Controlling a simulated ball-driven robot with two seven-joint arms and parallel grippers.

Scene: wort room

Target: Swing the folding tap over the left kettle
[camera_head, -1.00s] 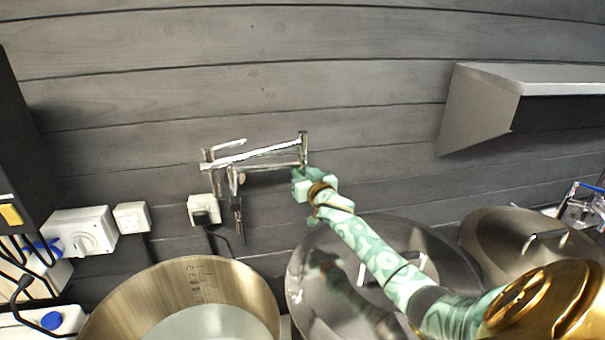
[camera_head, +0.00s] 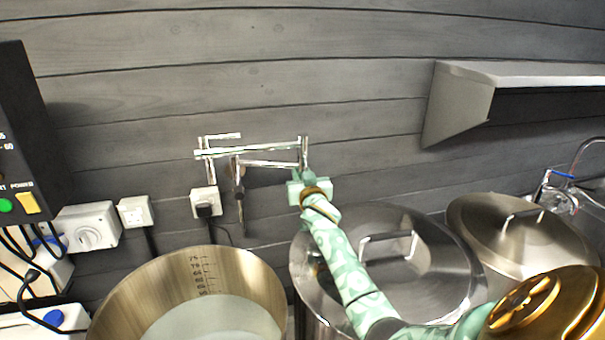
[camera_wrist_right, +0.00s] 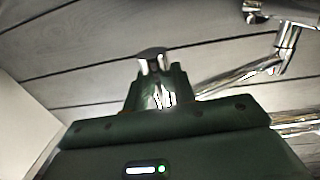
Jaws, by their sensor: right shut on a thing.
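The chrome folding tap (camera_head: 262,148) is mounted on the wall, its folded arms running level above the gap between the kettles. My right gripper (camera_head: 306,178) is shut on the tap's vertical end pipe at its right side. In the right wrist view the tap's arm (camera_wrist_right: 240,80) runs off to the upper right, and the gripper (camera_wrist_right: 157,70) closes around the pipe. The left kettle (camera_head: 253,275) is open, with volume marks inside and a pale surface within. The tap's held end is to the right of this kettle, near the lidded middle kettle (camera_head: 440,262). My left gripper is not in view.
Another lidded kettle (camera_head: 515,235) stands at the right. A grey hood (camera_head: 460,105) juts from the wall at upper right. Sockets with plugs (camera_head: 205,203) and a black control box (camera_head: 20,130) are at the left. The wall above the tap is clear.

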